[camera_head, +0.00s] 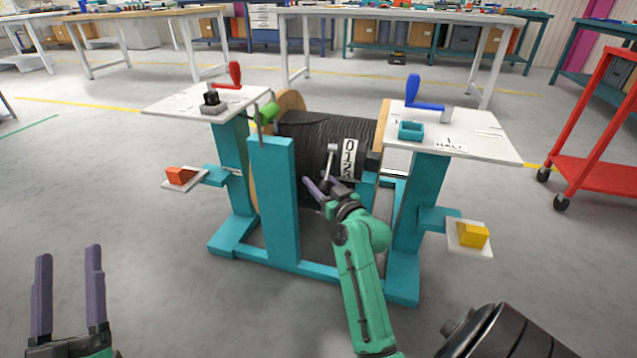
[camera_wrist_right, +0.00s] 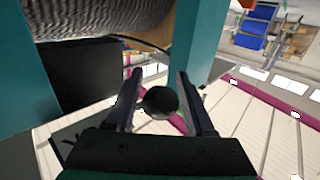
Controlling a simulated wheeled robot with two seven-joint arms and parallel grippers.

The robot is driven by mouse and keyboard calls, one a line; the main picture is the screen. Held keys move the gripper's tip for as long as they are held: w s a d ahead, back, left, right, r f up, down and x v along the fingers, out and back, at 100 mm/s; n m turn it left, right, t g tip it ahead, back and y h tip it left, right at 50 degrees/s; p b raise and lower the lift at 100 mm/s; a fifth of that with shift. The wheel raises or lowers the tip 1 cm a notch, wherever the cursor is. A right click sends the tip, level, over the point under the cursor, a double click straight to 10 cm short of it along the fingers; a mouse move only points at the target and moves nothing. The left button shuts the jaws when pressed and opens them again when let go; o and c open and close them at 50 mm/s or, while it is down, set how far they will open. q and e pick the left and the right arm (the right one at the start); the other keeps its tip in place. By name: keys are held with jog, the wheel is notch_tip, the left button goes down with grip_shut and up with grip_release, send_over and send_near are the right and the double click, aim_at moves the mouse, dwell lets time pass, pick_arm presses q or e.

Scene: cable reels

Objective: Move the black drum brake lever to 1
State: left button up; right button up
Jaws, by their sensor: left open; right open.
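The black cable drum (camera_head: 318,135) sits in a teal stand. A white scale plate (camera_head: 348,160) marked 0, 1, 2 from top to bottom stands at its front. The brake lever (camera_head: 331,152), with a greyish knob, points up just left of the plate, its knob near the 0. My right gripper (camera_head: 318,185) is open just below the knob, close to the lever. In the right wrist view, a dark round knob (camera_wrist_right: 160,102) shows between the open fingers (camera_wrist_right: 160,74); contact cannot be told. My left gripper (camera_head: 68,260) is open and empty at the lower left, away from the stand.
White side tables carry a red crank (camera_head: 234,75) and a blue crank (camera_head: 424,105). Small plates hold an orange block (camera_head: 180,175) and a yellow block (camera_head: 473,235). A teal upright (camera_head: 275,200) stands left of my right gripper. A red cart (camera_head: 600,150) is at right. Floor at left is clear.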

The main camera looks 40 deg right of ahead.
jog(key=shift+w, duration=0.15)
grip_shut()
dwell(1.4)
